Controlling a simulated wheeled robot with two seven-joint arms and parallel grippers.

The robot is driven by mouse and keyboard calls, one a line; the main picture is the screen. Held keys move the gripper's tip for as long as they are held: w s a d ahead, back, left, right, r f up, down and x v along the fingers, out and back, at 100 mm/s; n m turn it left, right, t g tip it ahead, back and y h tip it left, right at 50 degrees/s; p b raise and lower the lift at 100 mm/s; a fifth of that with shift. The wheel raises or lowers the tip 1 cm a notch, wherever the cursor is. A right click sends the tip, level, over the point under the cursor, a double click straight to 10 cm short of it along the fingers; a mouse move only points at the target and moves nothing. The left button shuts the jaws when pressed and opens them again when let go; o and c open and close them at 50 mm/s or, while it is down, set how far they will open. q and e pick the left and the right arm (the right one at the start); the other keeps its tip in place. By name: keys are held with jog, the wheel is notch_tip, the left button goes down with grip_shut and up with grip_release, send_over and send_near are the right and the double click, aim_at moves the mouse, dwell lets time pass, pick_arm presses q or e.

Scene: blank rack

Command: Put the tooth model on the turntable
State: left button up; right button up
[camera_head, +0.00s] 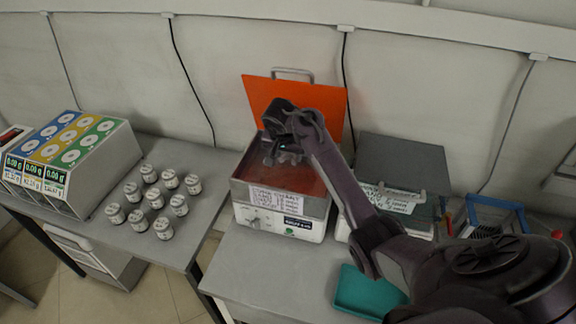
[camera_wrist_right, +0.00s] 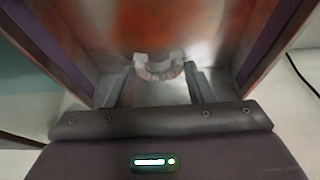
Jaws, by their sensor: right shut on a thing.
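My right gripper (camera_head: 284,157) is over the open curing box (camera_head: 284,200), pointing down into its metal chamber. In the right wrist view its two fingers (camera_wrist_right: 158,82) are closed on the tooth model (camera_wrist_right: 158,67), a pale, arch-shaped piece held between the fingertips. Metal walls with orange reflections surround it there. I cannot tell whether the model touches the chamber floor. The tooth model is too small and covered to make out in the head view. I cannot make out the turntable in either view. My left gripper is not in view.
The box's orange lid (camera_head: 322,108) stands open behind the gripper. A second unit with a dark grey lid (camera_head: 405,160) stands to the right. A teal tray (camera_head: 366,291) lies in front. Several white jars (camera_head: 156,198) and a dispenser (camera_head: 92,150) are on the left table.

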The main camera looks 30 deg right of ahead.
aim_at(289, 174)
jog(key=shift+f, duration=3.15)
jog(key=o, duration=0.9)
jog(key=shift+f, duration=0.1)
jog(key=shift+o, duration=0.2)
jog(key=shift+r, duration=0.25)
jog(key=b+v, duration=0.1)
jog(key=v, duration=1.1)
